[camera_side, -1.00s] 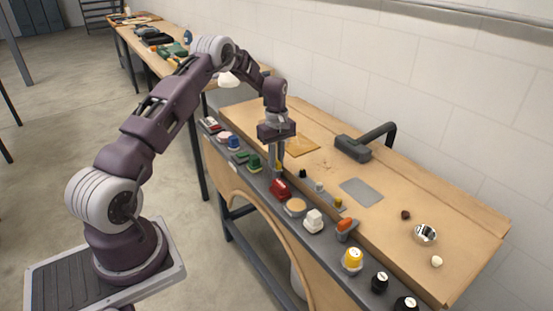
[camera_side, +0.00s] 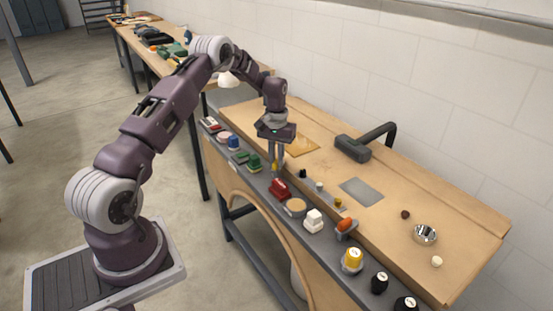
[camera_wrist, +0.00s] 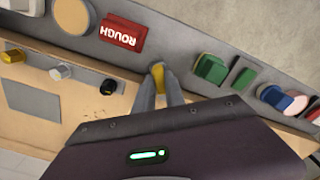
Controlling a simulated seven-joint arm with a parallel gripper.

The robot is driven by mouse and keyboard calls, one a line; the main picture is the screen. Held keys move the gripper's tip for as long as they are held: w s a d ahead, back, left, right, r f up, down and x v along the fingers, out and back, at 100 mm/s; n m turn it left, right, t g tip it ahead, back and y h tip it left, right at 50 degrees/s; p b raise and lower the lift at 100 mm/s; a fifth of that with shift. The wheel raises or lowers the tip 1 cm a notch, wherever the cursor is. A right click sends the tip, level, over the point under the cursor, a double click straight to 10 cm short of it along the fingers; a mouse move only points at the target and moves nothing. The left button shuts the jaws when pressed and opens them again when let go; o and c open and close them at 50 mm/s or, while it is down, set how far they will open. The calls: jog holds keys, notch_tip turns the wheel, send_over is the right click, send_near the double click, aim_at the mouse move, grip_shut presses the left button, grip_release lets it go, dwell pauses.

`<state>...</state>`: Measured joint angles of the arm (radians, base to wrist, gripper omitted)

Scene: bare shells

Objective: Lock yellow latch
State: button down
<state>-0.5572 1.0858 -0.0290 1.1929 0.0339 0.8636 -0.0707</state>
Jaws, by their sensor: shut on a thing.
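The yellow latch (camera_wrist: 158,72) is a small yellow handle on the grey panel strip. In the wrist view it sits between the tips of my gripper (camera_wrist: 161,82), which is shut on it. In the side view only a bit of yellow (camera_side: 275,167) shows beside my fingertips (camera_side: 277,174), which point down at the panel. The fingers hide the latch's lower part and base, so I cannot tell its exact angle.
A red block marked ROUGH (camera_wrist: 122,34) is on one side of the latch, green blocks (camera_wrist: 210,68) on the other. A black knob (camera_wrist: 109,86) is close by. Several knobs and buttons line the panel. A grey plate (camera_side: 361,191) lies on the wooden bench.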

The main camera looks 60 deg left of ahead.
aim_at(276, 160)
jog(key=m, duration=0.6)
jog(key=shift+m, duration=0.3)
dwell(0.4)
jog(key=c, duration=1.4)
grip_release()
notch_tip(276, 160, up, 7)
jog(key=shift+r, duration=0.1)
